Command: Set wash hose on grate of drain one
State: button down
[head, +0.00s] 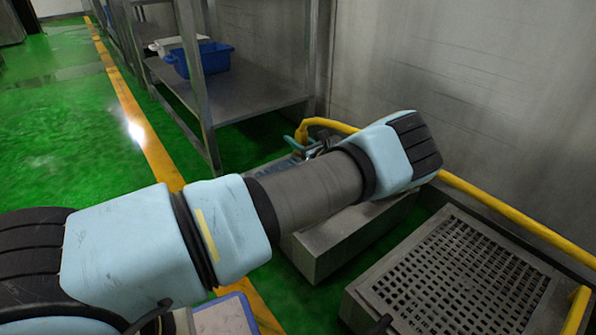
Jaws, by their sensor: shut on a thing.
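A perforated metal grate (455,270) in a raised grey frame lies at the lower right, its surface bare where it shows. No label tells whether it is drain one. My arm crosses the picture from lower left to upper right and hides much of the middle. Just beyond it, the dark end of my gripper (319,148) shows in small part. It is shut on a thin blue-green piece (294,142) that looks like the wash hose. The fingertips and most of the hose are hidden or too small to make out.
A yellow rail (510,212) runs along the wall behind the grate. A low grey metal block (335,245) stands left of the grate. A metal shelf (235,95) holds a blue crate (200,60). Green floor (60,130) is open at the left.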

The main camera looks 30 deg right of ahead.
notch_tip(320, 180, down, 8)
jog(key=b, duration=0.2)
jog(key=shift+b, duration=0.35)
jog(key=shift+f, duration=0.15)
jog(key=shift+c, duration=2.4)
grip_release()
jog(key=shift+r, duration=0.25)
jog(key=s+p, duration=0.1)
jog(key=s, duration=0.3)
jog(key=s+d+p, duration=0.1)
jog(key=s, duration=0.3)
jog(key=s+d+p, duration=0.1)
jog(key=s, duration=0.2)
jog(key=shift+s, duration=0.4)
jog(key=shift+d, duration=0.1)
